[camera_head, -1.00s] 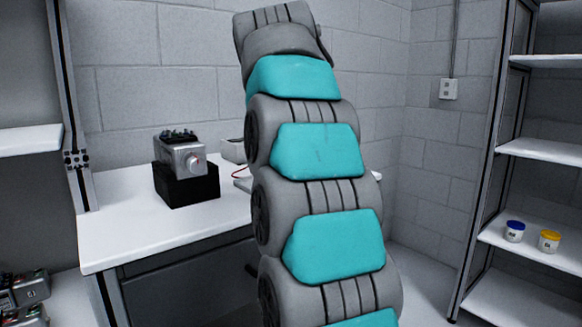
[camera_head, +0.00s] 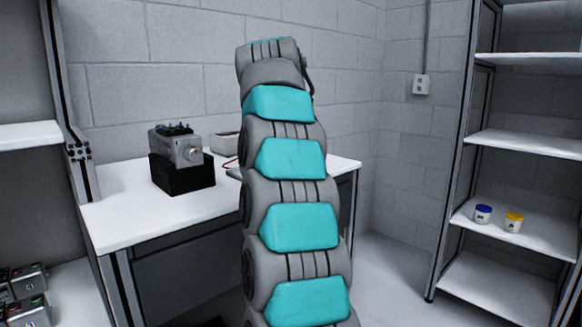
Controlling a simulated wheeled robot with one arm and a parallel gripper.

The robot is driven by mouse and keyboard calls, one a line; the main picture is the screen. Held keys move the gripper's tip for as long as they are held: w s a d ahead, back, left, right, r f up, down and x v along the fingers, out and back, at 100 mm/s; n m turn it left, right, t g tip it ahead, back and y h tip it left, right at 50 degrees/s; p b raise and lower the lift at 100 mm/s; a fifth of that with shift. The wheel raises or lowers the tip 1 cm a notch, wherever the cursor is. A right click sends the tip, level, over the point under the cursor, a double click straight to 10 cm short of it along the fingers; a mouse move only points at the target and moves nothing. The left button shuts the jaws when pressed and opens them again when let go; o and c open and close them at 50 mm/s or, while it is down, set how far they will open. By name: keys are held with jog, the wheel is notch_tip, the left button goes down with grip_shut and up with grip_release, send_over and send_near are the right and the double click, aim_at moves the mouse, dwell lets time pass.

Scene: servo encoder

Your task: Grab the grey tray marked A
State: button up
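No grey tray marked A can be made out in the head view. My own arm, grey with teal pads, stands upright in the middle and hides part of the white table (camera_head: 125,215) and what is on it. My gripper is not visible. A grey servo unit (camera_head: 178,148) sits on a black block (camera_head: 183,177) on the table. A grey box (camera_head: 224,143) behind it, beside a thin red wire, is partly hidden by my arm.
A shelf rack (camera_head: 515,145) stands at the right, with a blue-lidded jar (camera_head: 482,214) and a yellow-lidded jar (camera_head: 513,222) on one shelf. Grey metal units (camera_head: 27,283) lie on a low surface at the lower left. Floor (camera_head: 392,275) between table and rack is clear.

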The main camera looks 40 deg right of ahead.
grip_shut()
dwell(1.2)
